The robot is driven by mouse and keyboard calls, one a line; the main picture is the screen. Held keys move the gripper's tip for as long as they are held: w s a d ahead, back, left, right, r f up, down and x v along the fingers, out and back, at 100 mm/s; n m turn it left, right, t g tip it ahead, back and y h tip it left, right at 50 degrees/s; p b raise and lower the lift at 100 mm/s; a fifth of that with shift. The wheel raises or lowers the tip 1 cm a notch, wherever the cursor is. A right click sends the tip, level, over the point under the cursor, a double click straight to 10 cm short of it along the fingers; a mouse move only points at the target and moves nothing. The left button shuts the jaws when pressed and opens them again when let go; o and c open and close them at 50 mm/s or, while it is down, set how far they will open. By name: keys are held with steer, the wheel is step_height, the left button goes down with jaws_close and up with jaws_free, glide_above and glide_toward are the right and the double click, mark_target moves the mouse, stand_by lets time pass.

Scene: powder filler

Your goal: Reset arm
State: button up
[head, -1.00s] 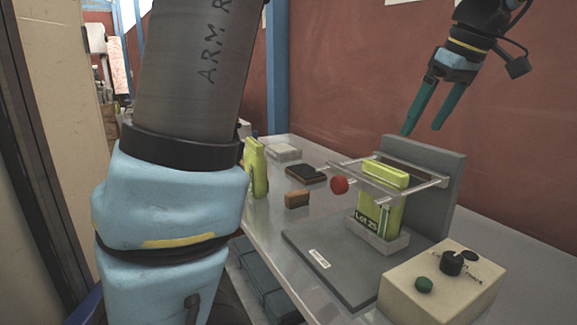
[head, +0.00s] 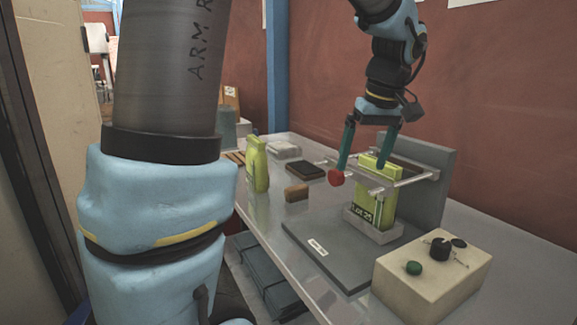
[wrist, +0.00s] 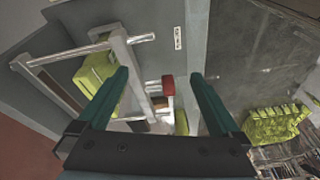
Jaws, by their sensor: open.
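My gripper (head: 366,160) is open and empty, with two green fingers pointing down over the filler station in the head view. Its fingers also show in the wrist view (wrist: 160,95), spread apart with nothing held between them. Just below it is the grey filler fixture (head: 445,180) with metal rails and a red knob (head: 336,178). The left fingertip appears close to the red knob; I cannot tell whether they touch. A yellow-green pouch (head: 385,200) labelled "Lot 25" stands upright in the fixture's holder. The fixture, red knob (wrist: 168,85) and pouch (wrist: 95,72) also show in the wrist view.
A beige control box (head: 425,290) with green and black knobs stands at the front right. Another yellow-green pouch (head: 257,165), a brown block (head: 296,192), a dark pad (head: 306,170) and a white item (head: 284,149) are on the left of the table. The red wall (head: 500,120) stands behind.

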steer(key=s+a+f+m+h, duration=0.1)
steer(key=s+a+f+m, duration=0.1)
steer(key=a+f, duration=0.7)
steer(key=s+a+f+m+h, duration=0.15)
steer(key=a+f, duration=0.35)
steer(key=a, duration=0.8)
step_height(320, 180, down, 10)
steer(key=s+b, duration=0.2)
steer(key=b, duration=0.6)
steer(key=shift+s+g+y+b, duration=0.2)
steer(key=shift+g+y+b, duration=0.1)
steer(key=shift+g+y, duration=0.15)
steer(key=shift+r+m, duration=0.1)
steer(key=shift+m, duration=0.15)
